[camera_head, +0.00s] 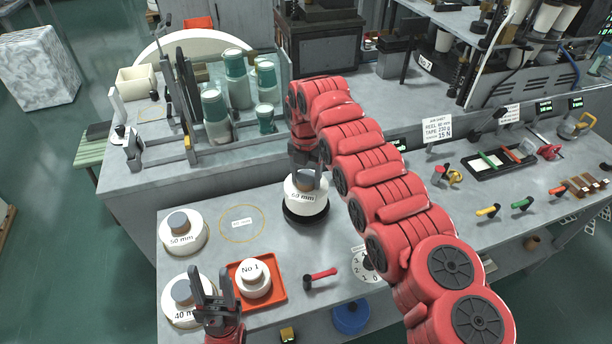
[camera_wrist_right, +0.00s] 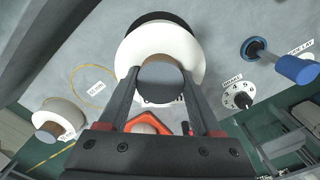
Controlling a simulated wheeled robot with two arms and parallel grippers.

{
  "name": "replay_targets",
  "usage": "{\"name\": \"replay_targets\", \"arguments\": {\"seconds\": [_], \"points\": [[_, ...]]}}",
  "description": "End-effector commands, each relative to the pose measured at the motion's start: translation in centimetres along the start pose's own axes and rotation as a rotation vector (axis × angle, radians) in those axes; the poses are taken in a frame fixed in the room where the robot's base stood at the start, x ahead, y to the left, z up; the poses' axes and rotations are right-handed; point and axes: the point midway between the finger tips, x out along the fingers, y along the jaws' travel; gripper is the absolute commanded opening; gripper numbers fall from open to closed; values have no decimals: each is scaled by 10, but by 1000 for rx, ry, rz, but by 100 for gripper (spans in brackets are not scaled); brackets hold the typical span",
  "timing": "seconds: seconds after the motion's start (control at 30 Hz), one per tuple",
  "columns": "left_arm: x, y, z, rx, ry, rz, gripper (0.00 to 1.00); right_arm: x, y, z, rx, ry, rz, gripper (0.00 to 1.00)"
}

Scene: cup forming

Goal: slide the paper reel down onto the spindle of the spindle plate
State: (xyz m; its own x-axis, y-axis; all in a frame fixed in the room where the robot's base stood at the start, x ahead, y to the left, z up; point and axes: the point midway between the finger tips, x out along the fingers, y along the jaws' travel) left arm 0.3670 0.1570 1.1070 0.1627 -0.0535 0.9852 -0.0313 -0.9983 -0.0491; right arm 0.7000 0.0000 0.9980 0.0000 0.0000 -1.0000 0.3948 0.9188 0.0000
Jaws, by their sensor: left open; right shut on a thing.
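The white paper reel (camera_head: 306,202), labelled "60 mm", is above the black round spindle plate (camera_head: 306,219), whose rim shows below it. I cannot tell whether the reel touches the plate. The spindle itself is hidden. My right gripper (camera_head: 307,181) is shut on the reel's grey-topped core. In the right wrist view, the gripper (camera_wrist_right: 160,100) has a finger on each side of the core (camera_wrist_right: 160,78), with the white reel (camera_wrist_right: 185,50) around it and the black plate (camera_wrist_right: 150,18) behind. My left gripper (camera_head: 216,296) is open and empty at the front left, near the "40 mm" reel.
White reels marked "50 mm" (camera_head: 182,236) and "40 mm" (camera_head: 176,307) stand at the left. An orange tray (camera_head: 276,289) holds a white "No 1" piece (camera_head: 251,283). A red-handled tool (camera_head: 322,273) and a numbered dial (camera_head: 367,270) lie at front. A yellow-ringed spot (camera_head: 242,231) is clear.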

Motion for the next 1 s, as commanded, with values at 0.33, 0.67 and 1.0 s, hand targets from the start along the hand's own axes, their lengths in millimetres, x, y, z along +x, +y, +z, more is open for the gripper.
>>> {"name": "replay_targets", "arguments": {"seconds": [0.33,0.67,1.0], "points": [[-5,0,1,0,-4,0,48,7,0,0,0,-1,1,0],[-10,0,3,0,-8,0,48,14,0,0,0,0,0,0],[-12,0,4,0,-13,-1,48,16,0,-1,0,4,-3,0]]}}
